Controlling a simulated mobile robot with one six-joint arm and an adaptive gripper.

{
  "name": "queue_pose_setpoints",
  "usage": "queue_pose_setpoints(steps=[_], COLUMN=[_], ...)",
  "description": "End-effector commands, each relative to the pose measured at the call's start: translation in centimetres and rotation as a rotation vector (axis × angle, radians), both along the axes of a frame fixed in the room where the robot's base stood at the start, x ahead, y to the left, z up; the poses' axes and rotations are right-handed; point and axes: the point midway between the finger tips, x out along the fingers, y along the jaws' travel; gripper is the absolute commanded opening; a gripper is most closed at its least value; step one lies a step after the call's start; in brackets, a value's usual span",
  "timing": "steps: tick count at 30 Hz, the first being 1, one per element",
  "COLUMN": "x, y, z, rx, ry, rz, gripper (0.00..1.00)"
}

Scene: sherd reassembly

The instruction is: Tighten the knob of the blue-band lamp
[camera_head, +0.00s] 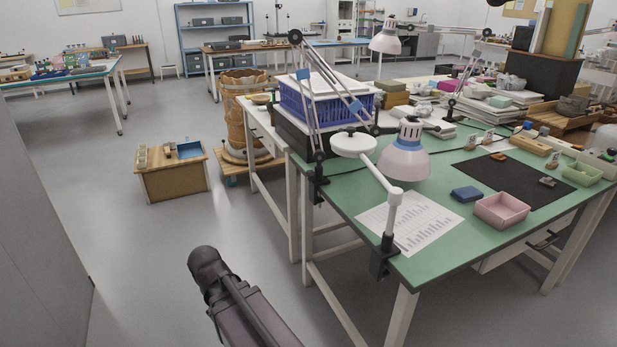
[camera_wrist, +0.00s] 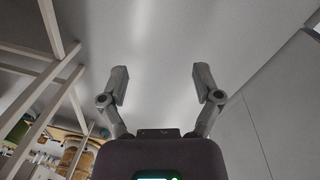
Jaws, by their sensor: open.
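The blue-band lamp (camera_head: 405,160) stands at the left edge of the green-topped table. The lamp does not show in the wrist view. In the head view my arm is low in the picture, well apart from the lamp.
A white lamp (camera_head: 353,143) on a clamped post stands in front of the blue-band lamp. The green table (camera_head: 440,255) bears a paper sheet (camera_head: 408,222), a pink tray (camera_head: 501,209) and a dark mat (camera_head: 510,172). A blue crate (camera_head: 325,108) is behind.

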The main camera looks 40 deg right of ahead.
Motion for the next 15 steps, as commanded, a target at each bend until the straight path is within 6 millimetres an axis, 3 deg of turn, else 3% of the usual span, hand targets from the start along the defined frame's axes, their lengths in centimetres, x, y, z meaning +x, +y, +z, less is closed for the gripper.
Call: queue_pose_setpoints(steps=[8, 15], x=[4.9, 9.2], y=[-7.1, -14.4], z=[1.4, 4.7], rx=[-0.289, -0.576], ry=[0.095, 0.309], rz=[0.253, 0.506], gripper=[0.82, 0.82])
